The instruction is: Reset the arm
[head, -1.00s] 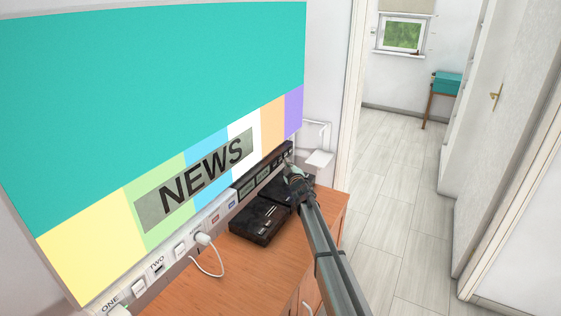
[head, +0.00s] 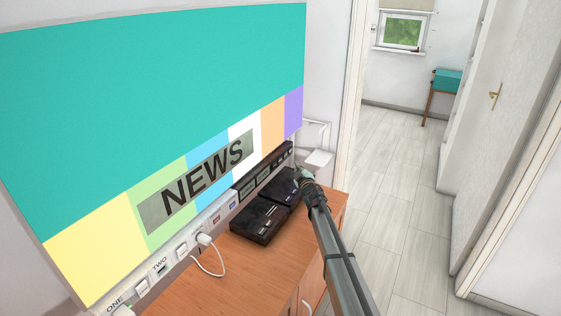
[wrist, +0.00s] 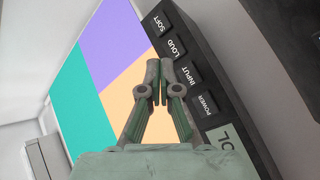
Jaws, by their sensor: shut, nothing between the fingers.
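My gripper (wrist: 160,75) is shut and empty in the wrist view, its fingertips together. Behind the fingertips in that view are a black control strip (wrist: 204,82) with buttons marked SOFT, LOUD, INPUT and POWER, and part of the coloured screen. In the head view my gripper (head: 299,174) is at the far right end of the wooden cabinet, near the right end of the control strip (head: 262,172). I cannot tell from these views whether the fingertips touch the strip; a small gap seems to show in the head view.
Black boxes (head: 260,220) lie on the wooden cabinet (head: 225,268) below the large screen (head: 150,110). A white plug (head: 204,240) with a cable sits in the panel under the screen. A white door (head: 500,130) stands at right. The floor (head: 400,190) between is clear.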

